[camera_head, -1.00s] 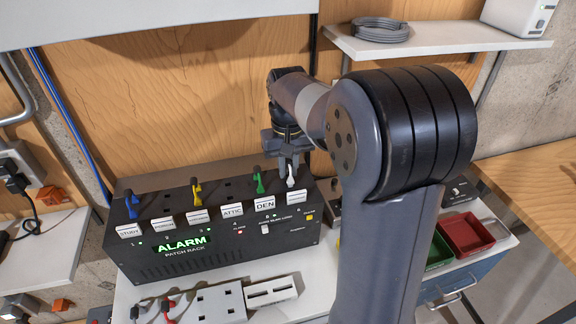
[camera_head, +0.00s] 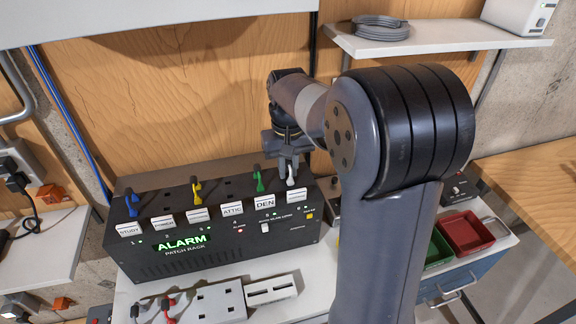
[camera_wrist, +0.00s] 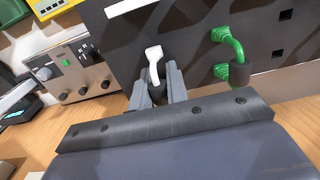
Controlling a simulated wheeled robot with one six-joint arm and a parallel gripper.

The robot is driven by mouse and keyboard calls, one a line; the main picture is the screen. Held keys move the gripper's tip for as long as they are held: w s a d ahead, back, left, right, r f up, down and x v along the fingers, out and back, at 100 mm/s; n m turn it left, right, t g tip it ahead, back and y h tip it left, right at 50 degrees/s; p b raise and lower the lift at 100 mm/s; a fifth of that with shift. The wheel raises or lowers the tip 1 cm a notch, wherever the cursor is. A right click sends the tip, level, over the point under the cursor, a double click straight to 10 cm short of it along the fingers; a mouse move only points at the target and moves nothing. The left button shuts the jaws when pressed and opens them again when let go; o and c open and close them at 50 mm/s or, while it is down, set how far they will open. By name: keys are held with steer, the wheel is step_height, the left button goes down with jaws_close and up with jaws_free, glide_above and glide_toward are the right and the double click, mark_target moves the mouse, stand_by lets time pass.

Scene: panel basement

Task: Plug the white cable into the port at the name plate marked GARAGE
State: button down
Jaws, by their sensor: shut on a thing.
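The patch rack (camera_head: 170,268) is a black box with a lit green ALARM display and a row of name plates; I can read STUDY (camera_head: 130,229), ATTIC (camera_head: 232,209) and DEN (camera_head: 264,201). The rightmost plate (camera_head: 297,192) is too small to read, and I cannot make out GARAGE. My gripper (camera_head: 289,162) is shut on the white cable's plug (camera_head: 291,181) at the rack's top, just behind that rightmost plate. In the wrist view the white plug (camera_wrist: 154,62) sits between the fingers (camera_wrist: 158,88). Whether it is seated in a port is hidden.
Blue (camera_head: 132,203), yellow (camera_head: 196,188) and green (camera_head: 257,180) plugs stand in the rack; the green one is close beside my gripper. Dark empty ports show between them. A power strip (camera_head: 218,303) lies in front, red and green bins (camera_head: 466,233) to the right.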

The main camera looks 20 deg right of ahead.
stand_by(0.3)
steer(key=c, duration=0.9)
jaws_free()
steer(key=shift+r, duration=3.75)
steer(key=shift+f, duration=0.1)
steer(key=shift+f, duration=3.3)
